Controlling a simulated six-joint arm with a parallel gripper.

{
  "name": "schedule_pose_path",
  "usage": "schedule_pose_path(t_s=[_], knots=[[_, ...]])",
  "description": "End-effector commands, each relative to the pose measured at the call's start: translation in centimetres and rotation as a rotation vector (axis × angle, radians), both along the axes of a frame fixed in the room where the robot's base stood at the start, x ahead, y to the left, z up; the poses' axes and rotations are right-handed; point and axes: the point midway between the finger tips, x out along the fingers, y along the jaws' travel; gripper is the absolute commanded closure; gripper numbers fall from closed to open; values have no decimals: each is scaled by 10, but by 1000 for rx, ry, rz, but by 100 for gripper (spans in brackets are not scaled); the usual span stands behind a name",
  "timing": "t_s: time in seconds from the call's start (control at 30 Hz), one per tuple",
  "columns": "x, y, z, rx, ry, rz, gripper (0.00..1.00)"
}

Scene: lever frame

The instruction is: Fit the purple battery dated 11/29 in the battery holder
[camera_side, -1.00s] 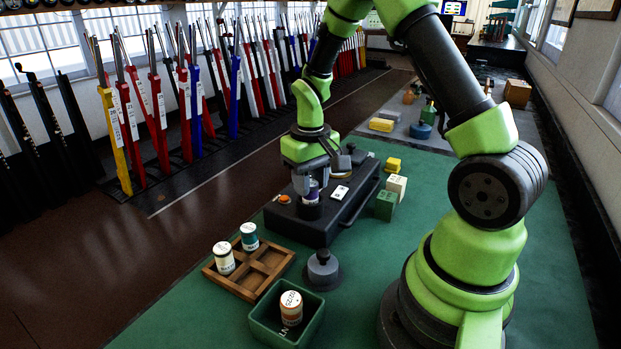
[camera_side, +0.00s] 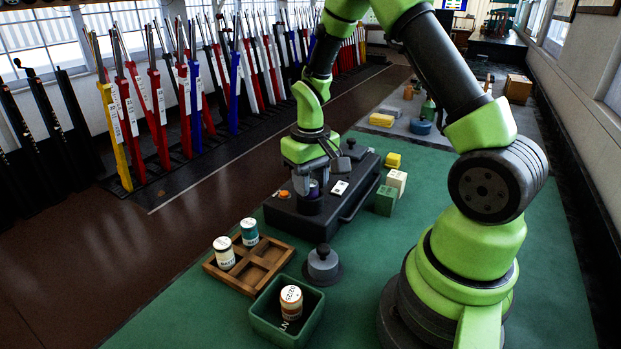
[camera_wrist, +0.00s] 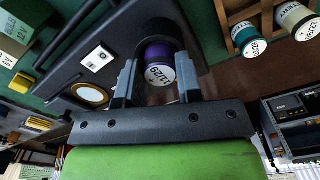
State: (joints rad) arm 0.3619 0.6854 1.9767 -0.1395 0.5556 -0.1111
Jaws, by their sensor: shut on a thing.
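The purple battery (camera_wrist: 159,55), with 11/29 on its white end, is between the fingers of my gripper (camera_wrist: 157,78) in the wrist view. My gripper (camera_side: 313,189) is shut on it, low over the dark box in the side view. The battery (camera_side: 314,187) stands about upright at the round black battery holder (camera_side: 309,207) on the box. The holder's dark wall (camera_wrist: 157,30) shows just behind the battery in the wrist view. Its lower end is hidden, so I cannot tell how deep it sits.
A wooden tray (camera_side: 243,280) holds a white and a teal battery. A green bin (camera_side: 262,325) holds another battery. A grey knobbed weight (camera_side: 323,265) stands near them. Green, cream and yellow blocks (camera_side: 386,200) stand right of the box. Green mat is bare at the front left.

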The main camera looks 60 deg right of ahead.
Motion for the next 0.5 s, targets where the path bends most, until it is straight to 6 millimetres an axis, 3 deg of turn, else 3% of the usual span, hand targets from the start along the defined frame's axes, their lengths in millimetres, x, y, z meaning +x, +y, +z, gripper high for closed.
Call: schedule_pose_path(t_s=[0.23, 0.27, 0.3, 0.37, 0.5], knots=[[0, 0, 0, 0, 0, 0, 94], [0, 0, 0, 0, 0, 0, 63], [0, 0, 0, 0, 0, 0, 54], [0, 0, 0, 0, 0, 0, 40], [0, 0, 0, 0, 0, 0, 38]])
